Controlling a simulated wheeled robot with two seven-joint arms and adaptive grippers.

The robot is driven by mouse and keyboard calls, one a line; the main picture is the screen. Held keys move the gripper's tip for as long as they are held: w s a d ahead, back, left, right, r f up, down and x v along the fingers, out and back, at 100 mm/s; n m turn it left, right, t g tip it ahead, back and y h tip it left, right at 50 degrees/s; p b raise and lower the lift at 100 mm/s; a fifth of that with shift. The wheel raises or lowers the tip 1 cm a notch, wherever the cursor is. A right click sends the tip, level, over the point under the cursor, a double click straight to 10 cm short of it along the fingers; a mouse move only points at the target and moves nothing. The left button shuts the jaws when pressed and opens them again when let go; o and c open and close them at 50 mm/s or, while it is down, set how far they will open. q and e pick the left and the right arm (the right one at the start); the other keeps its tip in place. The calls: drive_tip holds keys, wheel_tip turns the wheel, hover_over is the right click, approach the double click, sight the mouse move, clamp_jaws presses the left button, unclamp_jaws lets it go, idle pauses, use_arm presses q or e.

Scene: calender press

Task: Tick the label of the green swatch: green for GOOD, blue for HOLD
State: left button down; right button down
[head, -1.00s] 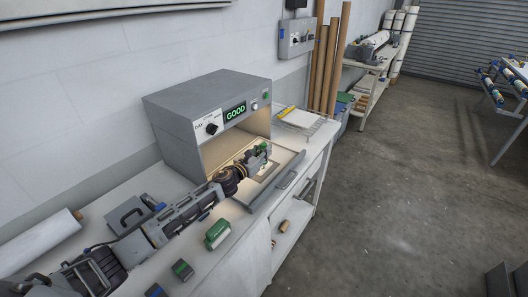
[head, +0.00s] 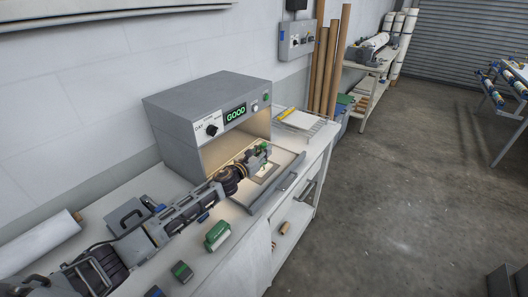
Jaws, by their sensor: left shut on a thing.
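My left gripper (head: 257,156) reaches into the front of the grey light booth (head: 185,125) and is shut on a small green-topped thing (head: 264,146), which looks like a green marker. The fingers hide most of it. It is over a pale card or label (head: 265,172) on the booth's lit floor; I cannot tell whether they touch. The booth display (head: 235,114) reads GOOD in green. A green block with a pale edge (head: 217,234) lies on the bench in front of my arm. My right gripper is not in view.
A dark block with a green top (head: 181,271) and one with a blue top (head: 154,292) stand near the bench's front edge. A wire rack with papers (head: 300,119) is right of the booth.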

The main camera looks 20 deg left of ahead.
use_arm(q)
drive_tip(key=shift+w+a, duration=0.15)
drive_tip(key=shift+w, duration=0.3)
drive_tip(key=shift+r, duration=0.1)
idle(0.4)
drive_tip(key=shift+r+p, duration=2.75)
drive_tip(key=shift+r, duration=0.2)
drive_tip(key=shift+f, duration=0.1)
